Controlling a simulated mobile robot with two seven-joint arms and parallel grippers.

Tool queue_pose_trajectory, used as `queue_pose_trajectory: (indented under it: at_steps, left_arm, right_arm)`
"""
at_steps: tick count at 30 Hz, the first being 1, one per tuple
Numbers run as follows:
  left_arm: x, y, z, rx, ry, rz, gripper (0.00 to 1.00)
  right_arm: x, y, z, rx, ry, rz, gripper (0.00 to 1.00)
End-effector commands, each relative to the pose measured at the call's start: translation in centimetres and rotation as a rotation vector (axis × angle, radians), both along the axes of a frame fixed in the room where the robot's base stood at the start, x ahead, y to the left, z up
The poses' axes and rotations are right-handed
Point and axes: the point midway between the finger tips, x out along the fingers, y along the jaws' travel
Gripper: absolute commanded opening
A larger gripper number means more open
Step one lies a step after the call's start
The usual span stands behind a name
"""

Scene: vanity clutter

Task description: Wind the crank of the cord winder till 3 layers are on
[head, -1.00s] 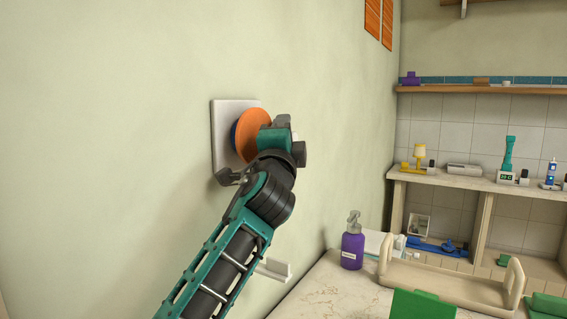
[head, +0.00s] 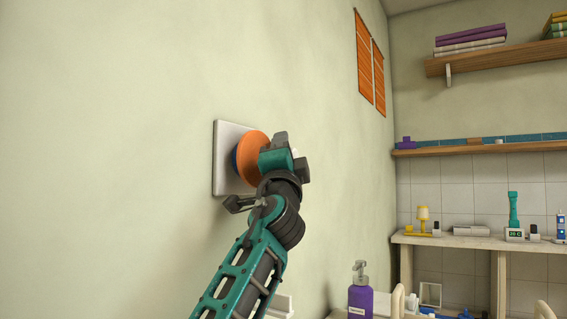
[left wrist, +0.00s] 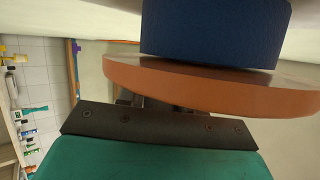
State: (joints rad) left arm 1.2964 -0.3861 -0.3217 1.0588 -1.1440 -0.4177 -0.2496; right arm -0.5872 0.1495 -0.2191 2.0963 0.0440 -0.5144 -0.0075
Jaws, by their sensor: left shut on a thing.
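The cord winder is on the wall, with a white backplate (head: 229,178), a blue drum (head: 235,160) and an orange disc (head: 251,153) in front. My left gripper (head: 281,150) is at the disc's front face, shut on the crank, which it mostly hides. A small white bit (head: 296,153) shows just beyond the fingers. In the left wrist view the blue drum (left wrist: 215,30) and orange disc (left wrist: 215,88) are close up, with a dark finger beside the disc. I cannot tell how many cord layers are on. My right gripper is not in view.
A purple pump bottle (head: 360,297) stands below and right of the winder. Shelves (head: 480,148) and a counter (head: 470,241) with small items line the far wall. Orange slatted panels (head: 369,65) hang higher on the winder's wall. The wall around the winder is clear.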

Motion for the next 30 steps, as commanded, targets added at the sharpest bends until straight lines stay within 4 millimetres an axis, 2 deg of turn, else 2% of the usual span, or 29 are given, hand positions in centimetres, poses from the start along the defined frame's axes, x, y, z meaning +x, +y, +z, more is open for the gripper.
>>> queue_pose_trajectory:
  at_steps: [12,13,18,30]
  left_arm:
    - [-0.04,0.0,0.14,0.0,-0.004,0.001,0.04]
    - [-0.04,0.0,0.14,0.001,-0.004,0.002,0.37]
    - [-0.03,0.01,0.11,0.0,-0.004,0.001,0.54]
    - [-0.38,0.06,-0.36,-0.002,-0.001,0.001,0.55]
  right_arm:
    - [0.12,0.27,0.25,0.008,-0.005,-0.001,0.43]
    - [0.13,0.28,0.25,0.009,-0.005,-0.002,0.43]
    - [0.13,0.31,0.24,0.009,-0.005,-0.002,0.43]
    - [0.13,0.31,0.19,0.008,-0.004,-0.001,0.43]
